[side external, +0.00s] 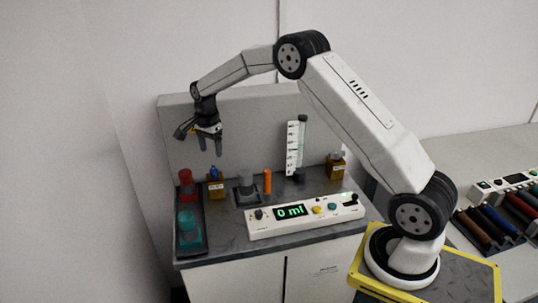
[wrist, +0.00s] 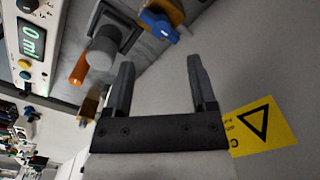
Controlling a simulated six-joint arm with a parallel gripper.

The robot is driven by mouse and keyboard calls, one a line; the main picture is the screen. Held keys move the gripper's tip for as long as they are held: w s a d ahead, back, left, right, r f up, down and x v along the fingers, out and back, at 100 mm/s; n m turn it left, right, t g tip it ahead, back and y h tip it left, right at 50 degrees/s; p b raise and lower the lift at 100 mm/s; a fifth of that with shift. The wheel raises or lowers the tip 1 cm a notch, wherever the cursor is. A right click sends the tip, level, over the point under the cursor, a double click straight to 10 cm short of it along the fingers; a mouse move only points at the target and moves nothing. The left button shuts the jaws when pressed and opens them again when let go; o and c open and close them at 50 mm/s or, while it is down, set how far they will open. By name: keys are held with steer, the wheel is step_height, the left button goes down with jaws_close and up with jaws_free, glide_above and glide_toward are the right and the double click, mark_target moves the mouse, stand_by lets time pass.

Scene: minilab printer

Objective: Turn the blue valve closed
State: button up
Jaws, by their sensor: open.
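The blue valve (side external: 213,173) sits on top of an amber, labelled block (side external: 216,188) at the back left of the bench. In the wrist view, the blue valve handle (wrist: 159,26) shows at the top, beyond the fingertips. My gripper (side external: 211,150) is open and empty. It hangs with its fingers pointing down, above the blue valve and apart from it. The wrist view shows the two fingers of my gripper (wrist: 160,62) spread, with nothing between them.
A red-topped bottle (side external: 186,183) and a teal bottle (side external: 188,228) stand in a tray at left. Near the valve are a grey cylinder (side external: 245,181) and an orange cylinder (side external: 267,181). A control panel (side external: 340,212) reads 0 ml. A graduated column (side external: 293,148) and another amber block (side external: 336,167) stand farther right.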

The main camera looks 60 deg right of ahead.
mark_target(214, 170)
steer(key=shift+d, duration=0.1)
steer(key=shift+f, duration=3.95)
jaws_close()
